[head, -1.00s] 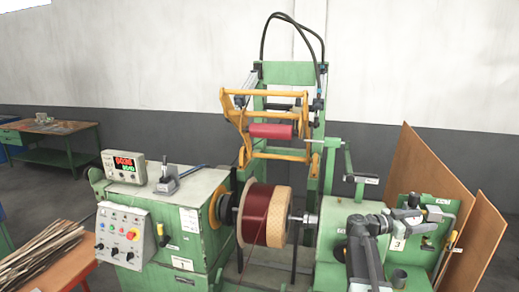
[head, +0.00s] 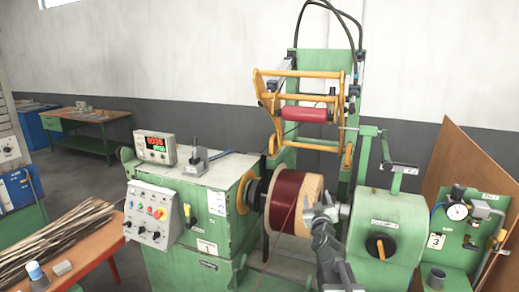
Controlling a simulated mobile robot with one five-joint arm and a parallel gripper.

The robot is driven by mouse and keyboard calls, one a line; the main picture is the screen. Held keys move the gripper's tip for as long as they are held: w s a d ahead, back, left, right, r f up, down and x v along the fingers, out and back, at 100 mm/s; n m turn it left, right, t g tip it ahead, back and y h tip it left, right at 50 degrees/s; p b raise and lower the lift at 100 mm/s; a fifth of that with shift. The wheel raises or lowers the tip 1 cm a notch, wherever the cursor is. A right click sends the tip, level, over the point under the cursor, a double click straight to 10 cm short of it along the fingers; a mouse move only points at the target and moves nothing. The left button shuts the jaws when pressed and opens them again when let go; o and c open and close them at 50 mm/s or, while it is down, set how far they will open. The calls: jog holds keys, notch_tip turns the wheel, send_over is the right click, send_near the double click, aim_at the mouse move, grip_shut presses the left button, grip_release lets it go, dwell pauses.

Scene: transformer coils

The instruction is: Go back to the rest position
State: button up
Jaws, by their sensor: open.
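My gripper (head: 321,211) is at the upper end of my dark grey arm, which rises from the bottom of the head view. It looks empty and its jaws are open, though the fingertips are small against the background. It shows in front of the right side of the coil (head: 283,197), a dark red winding on a spool with pale wooden flanges. I cannot tell whether it touches the spool; it hides part of the right flange and the shaft.
The green winding machine (head: 205,197) carries a control panel (head: 152,214) and a red display (head: 155,147). The green tailstock (head: 388,225) stands right of my arm. A gauge panel (head: 458,235) is at far right. An orange table (head: 85,258) with wooden strips is at left.

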jog(key=s+a+f+n+g+y, duration=0.2)
jog(key=s+a+f+g, duration=0.3)
jog(key=f, duration=0.4)
jog(key=s+a+f+n+g+y, duration=0.15)
jog(key=s+a+f+g, duration=0.3)
jog(key=f, duration=0.45)
jog(key=s+d+f+m+g, duration=0.1)
jog(key=s+f+m+g, duration=0.1)
jog(key=s, duration=0.4)
jog(key=s+d+f+m+g+h, duration=0.1)
jog(key=s+d+f+m+g, duration=0.1)
jog(key=s, duration=0.5)
jog(key=s+d+f+m+g+h, duration=0.1)
jog(key=s+d+f+m+g, duration=0.1)
jog(key=s+f+g, duration=0.2)
jog(key=shift+s+g+b, duration=0.3)
jog(key=shift+s+g, duration=0.25)
jog(key=shift+s, duration=0.65)
jog(key=shift+f, duration=0.1)
